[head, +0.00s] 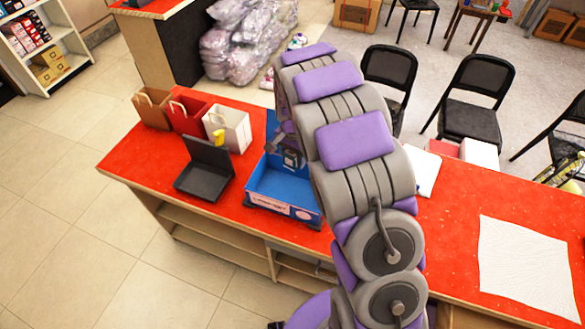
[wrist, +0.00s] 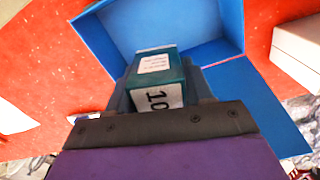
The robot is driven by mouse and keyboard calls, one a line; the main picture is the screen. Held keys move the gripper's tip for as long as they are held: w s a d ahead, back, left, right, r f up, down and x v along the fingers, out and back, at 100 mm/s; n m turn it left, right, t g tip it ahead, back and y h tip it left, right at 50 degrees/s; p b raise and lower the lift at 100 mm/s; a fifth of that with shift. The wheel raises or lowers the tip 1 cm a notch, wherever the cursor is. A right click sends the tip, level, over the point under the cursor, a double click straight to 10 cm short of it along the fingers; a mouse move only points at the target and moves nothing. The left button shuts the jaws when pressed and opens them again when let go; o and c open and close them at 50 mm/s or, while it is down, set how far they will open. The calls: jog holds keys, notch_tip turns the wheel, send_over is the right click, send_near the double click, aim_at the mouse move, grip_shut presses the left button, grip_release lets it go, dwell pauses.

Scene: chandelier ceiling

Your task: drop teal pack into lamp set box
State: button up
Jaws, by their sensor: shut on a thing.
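The lamp set box (head: 285,211) is an open blue box with a pale label on its front, standing on the red counter. Its blue interior also shows in the wrist view (wrist: 205,30). My gripper (head: 290,152) is over the box in the head view, partly hidden by my arm. In the wrist view my gripper (wrist: 160,90) is shut on the teal pack (wrist: 172,65), which has white labels and the digits "10". The pack appears in front of the box's opening. I cannot tell its exact height above the box floor.
On the red counter (head: 130,160), a dark open device (head: 205,170) and several paper bags (head: 228,128) stand left of the box. White items (head: 480,153) and a white sheet (head: 525,265) lie to the right. Black chairs (head: 470,100) stand behind.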

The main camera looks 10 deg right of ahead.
jog(key=f+b, duration=0.1)
jog(key=f, duration=0.1)
jog(key=f+b, duration=0.1)
jog(key=f, duration=0.2)
jog(key=shift+d+f, duration=0.2)
jog(key=shift+f, duration=0.1)
jog(key=o, duration=1.1)
jog(key=shift+d, duration=0.1)
jog(key=shift+o, duration=0.2)
notch_tip(320, 180, up, 16)
jog(key=shift+w+r+p, duration=0.1)
jog(key=shift+p, duration=0.9)
jog(key=shift+r, duration=0.55)
